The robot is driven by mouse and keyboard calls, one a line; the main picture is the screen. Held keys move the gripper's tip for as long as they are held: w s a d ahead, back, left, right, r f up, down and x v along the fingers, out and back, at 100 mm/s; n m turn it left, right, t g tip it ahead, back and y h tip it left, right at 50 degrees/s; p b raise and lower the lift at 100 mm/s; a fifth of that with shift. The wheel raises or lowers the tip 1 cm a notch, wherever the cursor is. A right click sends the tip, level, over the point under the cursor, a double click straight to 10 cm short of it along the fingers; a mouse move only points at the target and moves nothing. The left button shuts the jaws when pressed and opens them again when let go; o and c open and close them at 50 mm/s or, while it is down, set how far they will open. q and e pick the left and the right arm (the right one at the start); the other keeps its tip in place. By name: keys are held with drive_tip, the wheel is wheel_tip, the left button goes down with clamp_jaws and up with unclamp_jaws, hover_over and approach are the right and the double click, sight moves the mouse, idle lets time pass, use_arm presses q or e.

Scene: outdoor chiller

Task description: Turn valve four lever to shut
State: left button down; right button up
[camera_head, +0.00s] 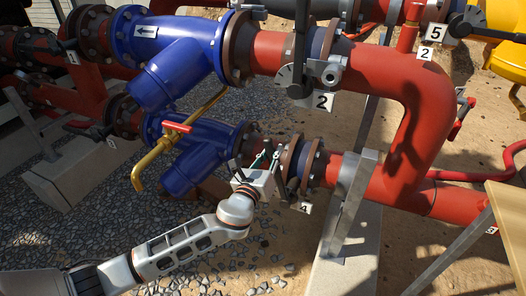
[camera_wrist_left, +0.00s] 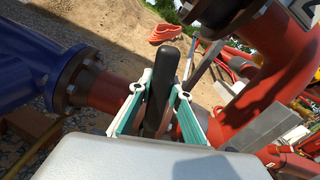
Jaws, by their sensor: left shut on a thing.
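My left gripper (camera_head: 264,158) is at the lower red pipe, beside the valve with the number 4 tag (camera_head: 305,208). In the left wrist view, its green-and-grey fingers (camera_wrist_left: 160,88) stand on both sides of the black valve four lever (camera_wrist_left: 166,70) and are shut on it. The lever stands up between the fingers in that view, its rounded end beyond the fingertips. In the head view, the gripper and wrist hide most of the lever. My right gripper is not in view.
A blue strainer body (camera_head: 198,155) and a bent yellow pipe with a red handle (camera_head: 152,163) are left of the gripper. A black valve tagged 2 (camera_head: 297,80) is above. A grey metal support (camera_head: 350,205) stands to the right. Gravel (camera_head: 225,260) lies below.

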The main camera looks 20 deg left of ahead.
use_arm(q)
drive_tip(key=d+m+p, duration=0.2)
drive_tip(key=d+m, duration=0.1)
drive_tip(key=d, duration=0.3)
drive_tip(key=shift+s+r, duration=0.15)
drive_tip(key=shift+r, duration=0.15)
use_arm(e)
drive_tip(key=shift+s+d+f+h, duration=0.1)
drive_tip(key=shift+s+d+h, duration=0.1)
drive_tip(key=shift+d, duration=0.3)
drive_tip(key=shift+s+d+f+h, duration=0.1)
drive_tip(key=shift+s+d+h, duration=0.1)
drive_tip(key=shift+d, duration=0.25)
use_arm(q)
drive_tip(key=c, duration=1.8)
unclamp_jaws()
drive_tip(key=shift+d, duration=0.2)
drive_tip(key=shift+c, duration=0.2)
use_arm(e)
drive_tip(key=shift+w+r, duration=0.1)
use_arm(q)
drive_tip(key=shift+a, duration=0.1)
drive_tip(key=s, duration=1.2)
drive_tip(key=shift+a, duration=0.2)
